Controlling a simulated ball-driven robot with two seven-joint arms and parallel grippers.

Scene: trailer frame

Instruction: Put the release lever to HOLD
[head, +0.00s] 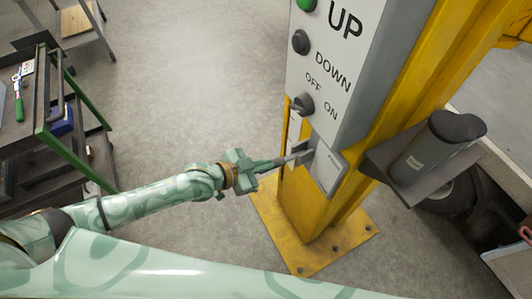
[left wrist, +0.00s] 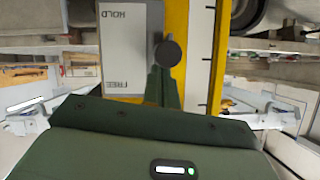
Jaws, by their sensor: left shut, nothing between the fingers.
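The release lever's label plate (head: 327,168) is light grey and sits low on the yellow post. In the left wrist view the plate (left wrist: 128,50) appears upside down, with HOLD near the top and FREE lower down. The lever's dark round knob (left wrist: 169,53) shows at the plate's right edge, between the heights of the two words. My left gripper (head: 300,157) is shut and empty, its tips close in front of the plate. Its fingers (left wrist: 163,88) show just below the knob; I cannot tell whether they touch it. My right gripper is out of view.
A grey control box (head: 330,70) with UP, DOWN and OFF/ON controls is above the plate. A dark canister (head: 435,150) stands on a shelf right of the post. A green-framed cart (head: 60,140) stands at left. The floor between is clear.

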